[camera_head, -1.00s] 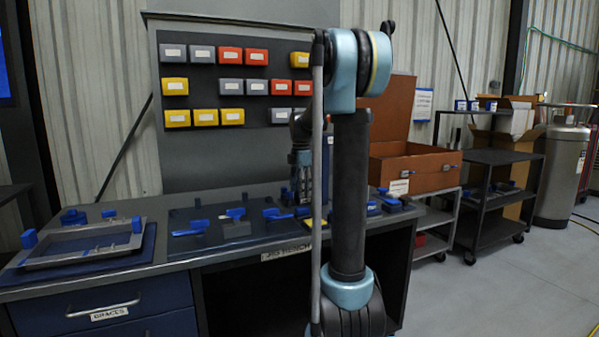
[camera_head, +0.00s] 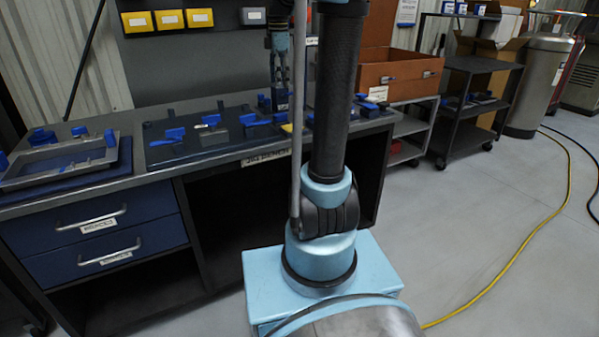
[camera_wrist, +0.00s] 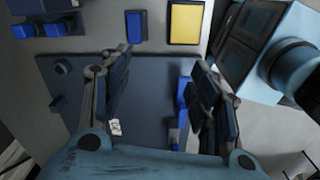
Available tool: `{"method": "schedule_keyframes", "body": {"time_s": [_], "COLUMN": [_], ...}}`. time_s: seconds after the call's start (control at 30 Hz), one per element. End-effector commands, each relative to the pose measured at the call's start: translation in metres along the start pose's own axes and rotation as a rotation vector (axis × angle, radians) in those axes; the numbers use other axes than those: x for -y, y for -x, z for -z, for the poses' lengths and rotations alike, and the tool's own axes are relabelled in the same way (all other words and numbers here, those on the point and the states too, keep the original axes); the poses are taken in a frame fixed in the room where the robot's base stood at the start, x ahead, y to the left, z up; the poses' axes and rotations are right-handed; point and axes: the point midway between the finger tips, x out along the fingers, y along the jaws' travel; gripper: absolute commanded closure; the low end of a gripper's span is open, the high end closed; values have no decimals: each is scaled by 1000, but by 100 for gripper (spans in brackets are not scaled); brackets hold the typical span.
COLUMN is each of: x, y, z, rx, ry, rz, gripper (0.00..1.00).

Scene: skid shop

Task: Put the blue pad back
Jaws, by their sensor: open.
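Several blue pieces lie on the workbench, and I cannot tell which is the blue pad. In the wrist view a flat blue block (camera_wrist: 136,27) lies beside a yellow pad (camera_wrist: 186,22), beyond my fingertips. Another blue piece (camera_wrist: 181,98) shows partly behind the right finger, at the edge of a dark blue board (camera_wrist: 140,105). In the head view blue-handled pieces (camera_head: 175,133) stand on a dark mat (camera_head: 163,152). My gripper (camera_wrist: 160,88) is open, pointing down over the board, with nothing between its fingers. In the head view it is partly hidden behind my arm.
A grey tray frame (camera_head: 60,175) lies at the bench's left. Yellow bins (camera_head: 168,19) hang on a panel behind. An orange box (camera_head: 400,65) on a cart and a dark shelf cart (camera_head: 470,95) stand right.

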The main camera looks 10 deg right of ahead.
Motion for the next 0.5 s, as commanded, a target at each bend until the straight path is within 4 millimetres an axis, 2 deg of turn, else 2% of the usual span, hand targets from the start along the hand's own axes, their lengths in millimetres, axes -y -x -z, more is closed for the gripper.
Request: {"method": "schedule_keyframes", "body": {"time_s": [0.03,0.1,0.27,0.5], "x": [20,42,94,167], "y": [-5,-12,-32,-73], "z": [0,1,2,4], "rx": [0,-1,-6,-25], "ry": [-65,-165,-390,-729], "rz": [-7,-17,-42,-77], "gripper": [44,44,44,44]}}
